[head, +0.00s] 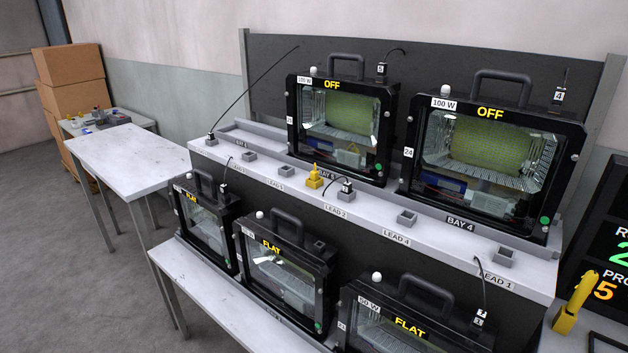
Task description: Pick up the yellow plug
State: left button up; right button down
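A small yellow plug (314,173) stands upright on the light grey upper ledge, near its middle. It seems to sit in a yellow holder of the same colour; I cannot tell where one ends and the other begins. It is left of the LEAD 2 label and in front of the upper left floodlight housing (339,125). Neither of my grippers shows in the head view.
The grey ledge (375,224) also bears several empty grey holders and black plugs with cables. Another floodlight housing (487,160) stands at the right, with several more below. A yellow object (575,302) stands at the far right. A white table (130,158) at the left is bare.

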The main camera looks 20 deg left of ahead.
aim_at(314, 175)
jog(key=i+j+z, duration=0.1)
jog(key=j, duration=0.55)
jog(key=i+j+z, duration=0.15)
jog(key=j, duration=0.55)
jog(key=j+z, duration=0.1)
jog(key=j, duration=0.55)
